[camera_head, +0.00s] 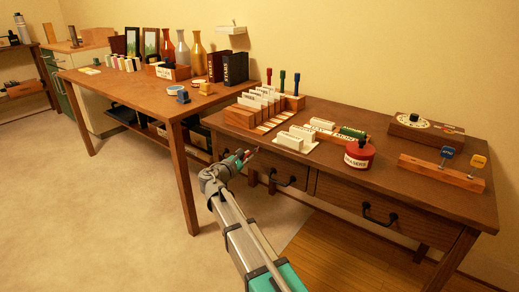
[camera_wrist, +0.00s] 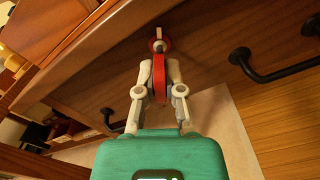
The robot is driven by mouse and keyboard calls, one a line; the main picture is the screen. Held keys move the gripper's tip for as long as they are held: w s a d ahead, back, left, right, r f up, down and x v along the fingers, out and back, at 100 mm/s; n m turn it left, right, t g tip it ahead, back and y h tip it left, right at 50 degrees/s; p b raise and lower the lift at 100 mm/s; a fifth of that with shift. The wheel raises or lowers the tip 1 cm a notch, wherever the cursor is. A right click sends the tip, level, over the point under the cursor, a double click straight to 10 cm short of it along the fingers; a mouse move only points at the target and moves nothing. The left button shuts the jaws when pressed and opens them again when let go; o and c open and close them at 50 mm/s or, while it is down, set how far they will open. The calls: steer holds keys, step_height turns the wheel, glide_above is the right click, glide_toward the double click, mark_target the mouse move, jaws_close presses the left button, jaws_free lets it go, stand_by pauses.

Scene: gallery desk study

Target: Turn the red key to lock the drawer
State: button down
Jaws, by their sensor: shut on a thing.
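The red key (camera_wrist: 158,78) stands between the fingers of my gripper (camera_wrist: 159,75) in the wrist view, and the fingers are shut on it. Its front end meets a round red-rimmed lock (camera_wrist: 153,46) with a pale bar on it, on the wooden drawer front. How deep the key sits is hidden. In the head view my gripper (camera_head: 243,159) is at the left end of the desk, in front of the left drawer (camera_head: 300,175). The drawer looks closed.
A dark drawer handle (camera_wrist: 262,74) is right of the lock in the wrist view. A red ink bottle (camera_head: 359,154) stands near the desk's middle.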

steer(key=shift+n, duration=2.7)
steer(key=c, duration=0.7)
jaws_free()
steer(key=o, duration=0.5)
